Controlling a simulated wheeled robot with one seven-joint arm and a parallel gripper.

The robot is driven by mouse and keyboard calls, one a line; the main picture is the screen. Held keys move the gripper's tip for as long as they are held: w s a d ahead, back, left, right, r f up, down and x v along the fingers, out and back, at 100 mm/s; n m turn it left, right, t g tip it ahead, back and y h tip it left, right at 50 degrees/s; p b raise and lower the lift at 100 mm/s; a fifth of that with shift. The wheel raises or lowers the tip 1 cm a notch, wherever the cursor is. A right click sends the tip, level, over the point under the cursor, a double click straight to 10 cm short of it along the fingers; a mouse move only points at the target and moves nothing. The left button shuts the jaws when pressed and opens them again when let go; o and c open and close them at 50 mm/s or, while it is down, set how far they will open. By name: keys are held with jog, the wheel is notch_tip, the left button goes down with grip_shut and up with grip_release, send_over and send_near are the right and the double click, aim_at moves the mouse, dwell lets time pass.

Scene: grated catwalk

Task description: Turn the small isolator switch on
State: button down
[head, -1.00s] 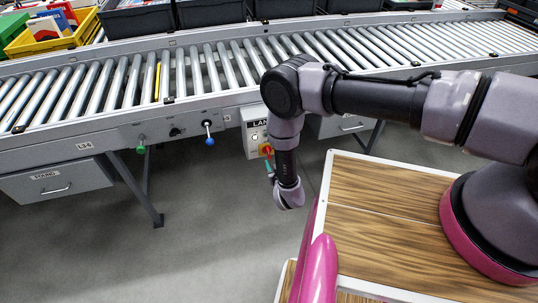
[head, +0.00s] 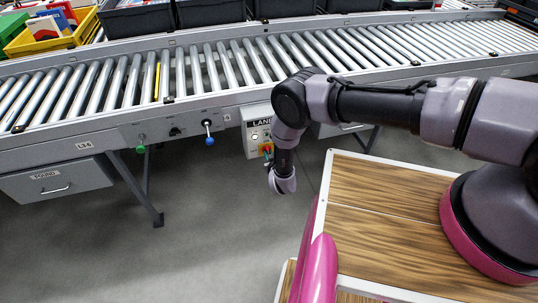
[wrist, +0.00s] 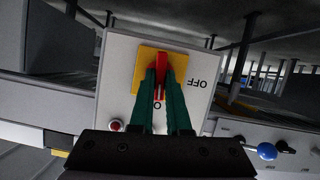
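The isolator switch is a red handle (wrist: 161,63) on a square yellow plate (wrist: 181,62), fixed to a pale grey box (wrist: 116,62). In the wrist view the handle stands close to upright. "OFF" appears upside down to its right; a partly hidden label starting with "O" lies below. My gripper (wrist: 161,76) has its green fingers on either side of the handle, with little or no gap. I cannot tell whether they press on it. In the head view my gripper (head: 268,160) is at the lower right of the box (head: 254,142), hiding part of the switch.
A red button (wrist: 117,125) sits on the same box. A blue knob (head: 209,141) and a green knob (head: 140,149) are on the conveyor rail (head: 100,142) to the left. A grey drawer (head: 55,182) hangs below. The floor in front is clear.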

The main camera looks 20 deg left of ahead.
jog(key=shift+m+y, duration=0.3)
jog(key=shift+m, duration=0.2)
jog(key=c, duration=0.9)
grip_release()
jog(key=shift+d, duration=0.1)
